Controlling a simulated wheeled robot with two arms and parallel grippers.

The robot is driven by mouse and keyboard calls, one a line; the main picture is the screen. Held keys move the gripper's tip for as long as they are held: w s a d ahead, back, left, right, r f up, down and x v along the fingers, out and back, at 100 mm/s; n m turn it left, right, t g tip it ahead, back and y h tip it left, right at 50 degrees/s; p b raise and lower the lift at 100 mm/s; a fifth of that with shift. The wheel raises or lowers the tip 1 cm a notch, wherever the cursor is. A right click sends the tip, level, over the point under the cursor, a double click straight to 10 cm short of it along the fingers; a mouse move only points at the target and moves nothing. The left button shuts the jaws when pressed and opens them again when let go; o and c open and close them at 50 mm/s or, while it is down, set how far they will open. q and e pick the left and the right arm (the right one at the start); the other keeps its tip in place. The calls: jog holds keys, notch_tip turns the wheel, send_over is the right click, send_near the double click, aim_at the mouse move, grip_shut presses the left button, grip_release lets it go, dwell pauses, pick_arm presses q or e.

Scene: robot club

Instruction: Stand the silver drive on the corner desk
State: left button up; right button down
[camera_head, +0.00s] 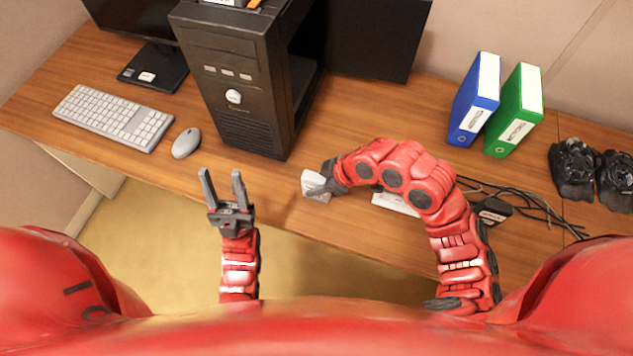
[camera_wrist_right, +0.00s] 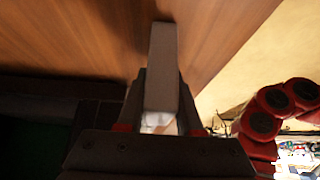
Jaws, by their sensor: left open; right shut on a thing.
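The silver drive (camera_head: 316,184) is a small, light grey-white box near the front edge of the corner desk (camera_head: 385,110). My right gripper (camera_head: 327,184) is shut on it from the right. In the right wrist view the drive (camera_wrist_right: 162,70) shows as a narrow pale slab between the two fingers of my right gripper (camera_wrist_right: 160,110), with the wood of the desk (camera_wrist_right: 220,40) beyond. I cannot tell whether the drive touches the desk. My left gripper (camera_head: 223,190) is open and empty, in front of the desk edge over the floor.
A black computer tower (camera_head: 235,80) stands behind the drive. A keyboard (camera_head: 115,117) and mouse (camera_head: 186,143) lie left. A white object (camera_head: 393,204) is partly behind my right arm. Cables (camera_head: 530,205), a blue binder (camera_head: 474,100) and a green binder (camera_head: 514,112) are right.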

jog(key=shift+f, duration=0.2)
jog(key=c, duration=0.6)
grip_release()
jog(key=shift+r, duration=0.1)
jog(key=shift+o, duration=0.2)
jog(key=shift+d+r, duration=0.1)
jog(key=shift+r, duration=0.3)
jog(key=v, duration=1.1)
jog(key=shift+r, duration=0.15)
jog(key=shift+s+d, duration=0.15)
jog(key=shift+s, duration=0.05)
